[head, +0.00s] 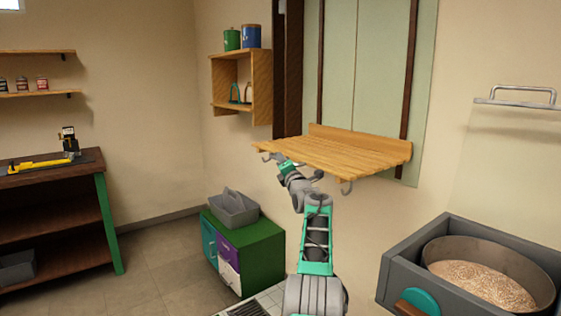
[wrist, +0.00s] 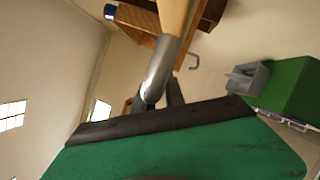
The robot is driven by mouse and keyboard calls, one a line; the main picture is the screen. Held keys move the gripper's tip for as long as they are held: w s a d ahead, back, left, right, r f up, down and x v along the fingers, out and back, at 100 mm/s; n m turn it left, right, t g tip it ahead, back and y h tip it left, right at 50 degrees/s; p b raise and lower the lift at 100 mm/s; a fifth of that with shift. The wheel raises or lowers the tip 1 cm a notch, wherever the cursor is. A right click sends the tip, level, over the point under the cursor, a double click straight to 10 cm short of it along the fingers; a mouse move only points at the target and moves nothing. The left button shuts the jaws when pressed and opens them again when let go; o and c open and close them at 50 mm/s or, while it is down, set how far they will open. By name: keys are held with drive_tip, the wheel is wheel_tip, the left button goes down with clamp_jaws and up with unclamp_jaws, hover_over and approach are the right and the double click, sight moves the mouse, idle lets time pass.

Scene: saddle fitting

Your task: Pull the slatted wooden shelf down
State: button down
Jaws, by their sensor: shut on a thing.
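The slatted wooden shelf (head: 340,153) is mounted on the green wall panel and juts out roughly level in the head view. Grey hooks hang under its front edge, one of them at the right (head: 346,187). My gripper (head: 274,158) is at the shelf's front left corner, below the edge. In the wrist view a curved grey metal hook (wrist: 160,72) comes down from the wood to my gripper (wrist: 160,105). My gripper is shut on this hook. The fingertips are partly hidden behind the dark edge of my gripper's body.
A wooden wall box (head: 240,85) with canisters on top is left of the shelf. A green cabinet (head: 262,255) carrying a grey tote (head: 232,212) stands below left. A grey bin holding a round pan (head: 485,248) is at the right. A metal rail (head: 520,100) is on the right wall.

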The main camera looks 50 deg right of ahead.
drive_tip(key=c, duration=1.5)
unclamp_jaws()
drive_tip(key=shift+d+f, duration=0.1)
drive_tip(key=shift+f, duration=0.35)
drive_tip(key=shift+o, duration=0.5)
drive_tip(key=shift+r, duration=0.15)
drive_tip(key=b+v, duration=0.2)
drive_tip(key=v, duration=0.6)
drive_tip(key=shift+b, duration=0.3)
